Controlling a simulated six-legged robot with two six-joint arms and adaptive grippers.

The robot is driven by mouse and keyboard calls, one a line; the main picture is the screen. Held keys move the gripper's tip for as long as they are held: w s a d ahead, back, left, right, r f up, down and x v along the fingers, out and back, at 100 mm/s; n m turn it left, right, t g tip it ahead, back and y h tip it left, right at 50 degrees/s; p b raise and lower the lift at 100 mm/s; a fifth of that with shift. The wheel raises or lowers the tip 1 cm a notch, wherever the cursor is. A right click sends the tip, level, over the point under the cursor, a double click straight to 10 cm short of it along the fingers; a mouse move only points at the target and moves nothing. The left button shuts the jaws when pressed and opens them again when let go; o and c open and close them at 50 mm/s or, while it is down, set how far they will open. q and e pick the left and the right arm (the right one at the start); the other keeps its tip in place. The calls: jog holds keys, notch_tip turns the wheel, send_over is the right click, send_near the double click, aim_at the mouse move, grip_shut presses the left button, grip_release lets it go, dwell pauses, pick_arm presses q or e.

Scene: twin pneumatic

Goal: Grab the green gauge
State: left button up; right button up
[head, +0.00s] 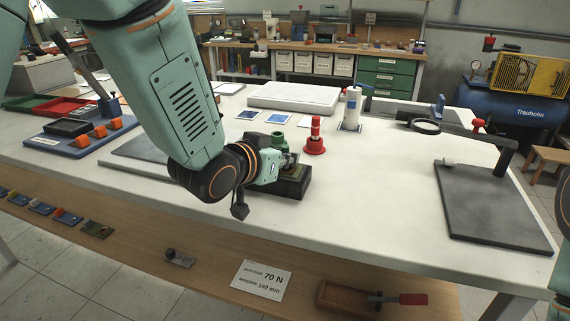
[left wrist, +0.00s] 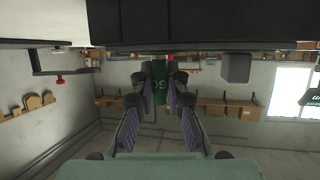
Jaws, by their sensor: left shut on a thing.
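The green gauge (head: 278,140) shows just behind my left gripper in the head view, above the back of a dark block (head: 293,187). My left gripper (head: 288,164) is low over that block, and its fingers are partly hidden by its own body. In the left wrist view the gripper (left wrist: 160,95) has its two padded fingers on either side of the green gauge (left wrist: 160,76), which bears light lettering. The gripper is shut on it. I cannot tell whether the gauge touches the block. My right gripper is not in view.
A red gauge (head: 315,138) stands upright close to the right of the left gripper. A white cylinder (head: 351,110) stands behind it. A dark plate with a post (head: 492,200) is at the right. The table's middle right (head: 390,185) is clear.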

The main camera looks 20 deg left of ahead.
pick_arm(q)
jog(key=shift+w+a+f, duration=0.1)
jog(key=shift+w+f, duration=0.05)
jog(key=shift+w, duration=0.05)
grip_shut()
jog(key=shift+s, duration=0.1)
